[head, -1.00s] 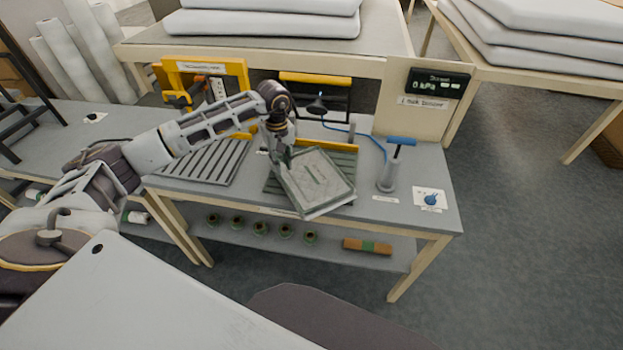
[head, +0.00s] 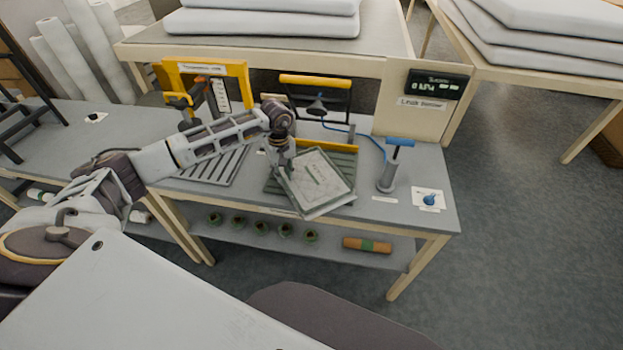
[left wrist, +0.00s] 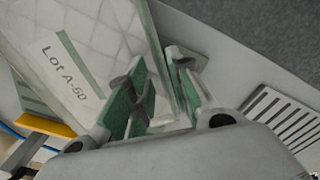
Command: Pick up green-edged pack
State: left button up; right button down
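The pack (head: 328,181) is a flat pale slab with a light label, lying skewed over the slatted tray (head: 345,161) on the grey bench. In the left wrist view the pack (left wrist: 100,30) shows quilted white filling, a green stripe, a "Lot A-50" label and a greenish edge. My left gripper (head: 285,168) is at the pack's left edge. In the left wrist view its green-padded fingers (left wrist: 165,85) stand close on either side of that edge and appear shut on it. The contact at the far finger is partly hidden. My right gripper is not in view.
A pump with a blue handle (head: 388,172) stands right of the pack, with a blue hose behind. A yellow frame (head: 243,75) and another slatted tray (head: 215,166) are to the left. A display (head: 438,84) is at back right.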

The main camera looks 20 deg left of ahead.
pick_arm(q)
jog(key=shift+f, duration=1.35)
grip_shut()
